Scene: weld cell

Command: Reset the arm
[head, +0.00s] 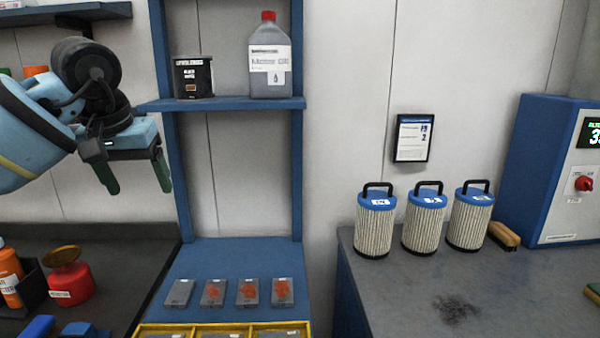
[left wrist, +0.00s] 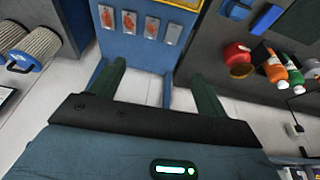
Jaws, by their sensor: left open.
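My left gripper (head: 137,178) comes in from the left in the head view, raised in front of the blue shelf stand. Its two dark green fingers point down and are spread apart with nothing between them. My right gripper is not in view.
Several grey plates (head: 247,292), most with reddish patches, lie on the blue bench (head: 230,258) behind a yellow tray (head: 165,327). Three filters (head: 425,222) stand on the right counter (head: 385,300) beside a blue machine (head: 545,170). A red can (head: 72,280) stands left.

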